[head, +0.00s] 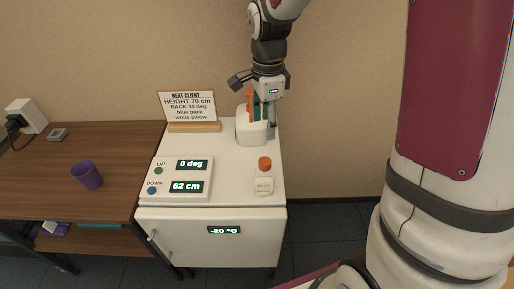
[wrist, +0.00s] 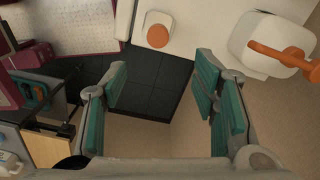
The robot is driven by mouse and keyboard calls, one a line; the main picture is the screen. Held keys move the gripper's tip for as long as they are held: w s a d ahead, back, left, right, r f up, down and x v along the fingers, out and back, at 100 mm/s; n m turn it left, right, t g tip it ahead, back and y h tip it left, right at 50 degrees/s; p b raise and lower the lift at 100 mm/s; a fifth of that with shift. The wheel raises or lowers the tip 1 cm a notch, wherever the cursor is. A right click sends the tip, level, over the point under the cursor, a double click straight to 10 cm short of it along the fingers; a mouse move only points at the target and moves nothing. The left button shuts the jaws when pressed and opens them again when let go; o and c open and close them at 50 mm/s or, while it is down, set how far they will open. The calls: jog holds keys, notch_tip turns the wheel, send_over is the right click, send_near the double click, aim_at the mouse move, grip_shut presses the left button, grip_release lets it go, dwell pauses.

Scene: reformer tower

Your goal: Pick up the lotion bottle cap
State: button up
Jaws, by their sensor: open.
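A small white bottle (head: 264,186) with a round orange cap (head: 264,163) stands at the front right of the white cabinet top. In the wrist view the cap (wrist: 157,36) sits on it at top centre. A larger white container (head: 249,132) with an orange spout-like top (head: 250,104) stands at the back; the spout (wrist: 285,52) is at upper right in the wrist view. I cannot tell for sure which is the lotion bottle.
A sign (head: 189,106) and a control box (head: 178,177) reading 0 deg and 62 cm occupy the cabinet's left side. A wooden desk (head: 118,150) with a purple cup (head: 87,174) stands left. The cabinet top (head: 228,165) is clear between the box and the small bottle.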

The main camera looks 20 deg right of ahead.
aim_at(265, 161)
notch_tip(265, 161, down, 13)
jog(key=shift+s+f+p, duration=0.15)
jog(key=shift+f+p, duration=0.05)
jog(key=shift+p, duration=0.45)
jog(key=shift+c, duration=0.3)
jog(key=c, duration=0.8)
